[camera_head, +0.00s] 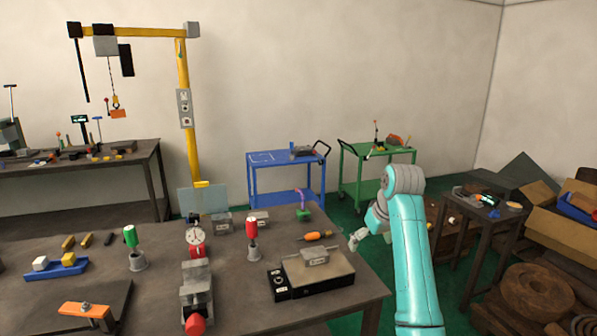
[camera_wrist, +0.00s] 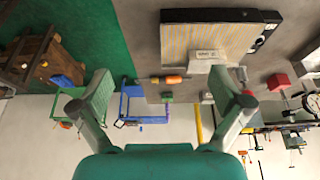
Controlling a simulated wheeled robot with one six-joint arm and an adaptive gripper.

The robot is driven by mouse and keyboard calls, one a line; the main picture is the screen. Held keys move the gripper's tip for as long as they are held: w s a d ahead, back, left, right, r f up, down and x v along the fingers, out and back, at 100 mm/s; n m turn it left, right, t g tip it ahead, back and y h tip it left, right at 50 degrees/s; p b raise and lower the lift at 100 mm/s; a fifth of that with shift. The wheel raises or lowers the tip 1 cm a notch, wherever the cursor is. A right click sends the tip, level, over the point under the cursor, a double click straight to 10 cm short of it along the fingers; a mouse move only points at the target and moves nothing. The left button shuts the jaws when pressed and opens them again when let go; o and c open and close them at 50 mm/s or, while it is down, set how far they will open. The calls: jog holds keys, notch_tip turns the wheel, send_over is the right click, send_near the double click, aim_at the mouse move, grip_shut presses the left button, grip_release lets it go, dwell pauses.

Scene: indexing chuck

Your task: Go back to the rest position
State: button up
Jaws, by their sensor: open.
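My gripper (camera_head: 358,238) is at the end of my teal arm, just beyond the right side of the workbench (camera_head: 240,310) in the head view. In the wrist view my gripper (camera_wrist: 170,95) shows its two fingers spread wide apart, with nothing held between them. The black-edged plate with a grey block (camera_head: 314,256) lies on the bench, left of and nearer than the gripper. An orange-handled tool (camera_head: 318,236) lies at the bench's back, apart from the gripper; it shows between the fingers in the wrist view (camera_wrist: 172,79), farther off.
A grey vise (camera_head: 197,290), red and green-topped posts and a dial gauge (camera_head: 194,236) stand on the bench. Behind are a blue cart (camera_head: 285,178) and a green cart (camera_head: 370,155). A small dark table (camera_head: 475,212) and crates are at right. A yellow hoist (camera_head: 183,110) rises behind.

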jog(key=s+f+t, duration=0.1)
jog(key=s+f, duration=0.2)
jog(key=f, duration=0.5)
jog(key=s+f+m+t, duration=0.1)
jog(key=s+f, duration=0.2)
jog(key=f, duration=0.6)
jog(key=s+f+t, duration=0.1)
jog(key=s+f, duration=0.2)
jog(key=f, duration=0.5)
jog(key=s+f+m+t, duration=0.1)
jog(key=s+f+t, duration=0.1)
jog(key=s+f, duration=1.25)
jog(key=s+r+m+t+h, duration=0.1)
jog(key=s+r+t, duration=0.2)
jog(key=s, duration=2.1)
jog(key=s+r+t, duration=0.2)
jog(key=s+r, duration=1.5)
jog(key=s, duration=0.1)
jog(key=shift+s+r+m+t, duration=0.25)
jog(key=shift+m+t, duration=0.05)
